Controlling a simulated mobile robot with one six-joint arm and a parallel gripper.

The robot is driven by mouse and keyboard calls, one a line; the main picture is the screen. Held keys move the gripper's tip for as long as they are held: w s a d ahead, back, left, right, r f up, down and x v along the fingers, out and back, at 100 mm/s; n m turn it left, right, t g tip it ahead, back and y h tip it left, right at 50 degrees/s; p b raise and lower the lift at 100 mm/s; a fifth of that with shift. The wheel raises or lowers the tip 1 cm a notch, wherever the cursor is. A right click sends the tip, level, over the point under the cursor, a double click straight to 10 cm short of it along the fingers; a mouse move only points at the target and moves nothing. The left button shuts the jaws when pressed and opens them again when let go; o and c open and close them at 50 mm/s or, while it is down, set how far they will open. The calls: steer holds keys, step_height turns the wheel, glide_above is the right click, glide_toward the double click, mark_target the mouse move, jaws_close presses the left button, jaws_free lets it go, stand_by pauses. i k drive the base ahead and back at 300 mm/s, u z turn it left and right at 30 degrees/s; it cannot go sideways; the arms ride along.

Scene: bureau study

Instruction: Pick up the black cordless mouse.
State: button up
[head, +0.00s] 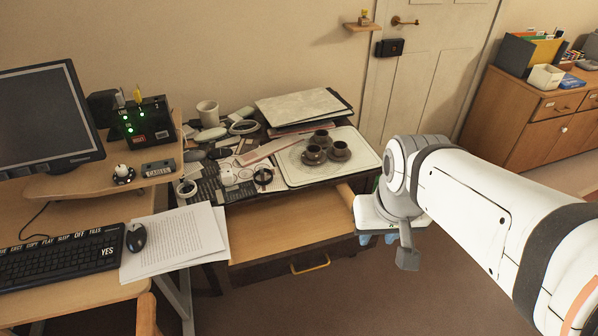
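A black mouse (136,237) lies on the desk at the left, just right of the black keyboard (60,257) and at the left edge of a stack of printed paper (178,240). I see no cord on it from here. My gripper (377,238) hangs at the right of the middle, beyond the open drawer's right side and well away from the mouse. Its fingers are mostly hidden behind the wrist, with only bluish tips showing, so I cannot tell whether it is open.
A monitor (45,115) and a black box with green lights (145,122) stand at the left. A cluttered side table holds a tray (366,160) with several dark cups. Its wooden drawer (285,222) is pulled out. Open floor (330,300) lies in front.

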mark_target(221, 152)
steer(key=u, duration=0.6)
steer(key=i, duration=1)
steer(key=u, duration=0.35)
